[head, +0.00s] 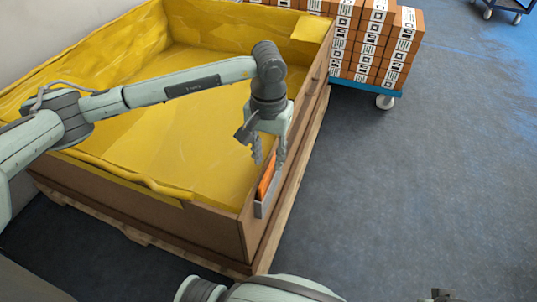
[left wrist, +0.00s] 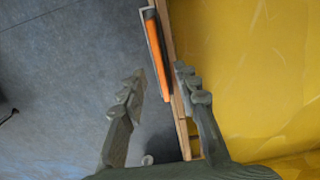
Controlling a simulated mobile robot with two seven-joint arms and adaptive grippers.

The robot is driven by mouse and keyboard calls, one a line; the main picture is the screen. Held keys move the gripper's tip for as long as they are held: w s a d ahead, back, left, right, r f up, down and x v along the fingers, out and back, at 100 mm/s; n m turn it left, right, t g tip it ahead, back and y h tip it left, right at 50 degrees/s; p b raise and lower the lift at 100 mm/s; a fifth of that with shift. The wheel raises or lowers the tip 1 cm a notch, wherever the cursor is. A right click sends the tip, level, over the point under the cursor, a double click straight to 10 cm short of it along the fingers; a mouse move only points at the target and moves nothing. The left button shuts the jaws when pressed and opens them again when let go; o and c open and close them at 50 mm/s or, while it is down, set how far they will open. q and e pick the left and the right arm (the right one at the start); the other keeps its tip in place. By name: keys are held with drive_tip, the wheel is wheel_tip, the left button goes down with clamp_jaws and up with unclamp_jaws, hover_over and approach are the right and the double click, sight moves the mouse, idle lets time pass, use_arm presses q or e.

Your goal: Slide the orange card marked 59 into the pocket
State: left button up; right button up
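The orange card (head: 266,181) stands in the grey pocket (head: 265,207) on the outer side of the bin, near its front right corner. Its upper part shows above the pocket's front; its lower part is hidden and no number is legible. My left gripper (head: 268,160) hangs just above the card with its fingers apart. In the left wrist view, the open left gripper (left wrist: 160,76) has a finger on each side of the orange card (left wrist: 155,50), and neither visibly touches it. My right arm shows only in part at the bottom of the head view, its gripper not clearly seen.
The large bin has a yellow liner (head: 190,140), brown walls (head: 215,223) and a wooden pallet (head: 140,238) under it. A blue cart (head: 366,84) with stacked orange labelled boxes (head: 372,40) stands behind at the right. The grey floor (head: 420,180) right of the bin is clear.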

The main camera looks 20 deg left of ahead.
use_arm(q)
wheel_tip(320, 180, up, 12)
idle(0.6)
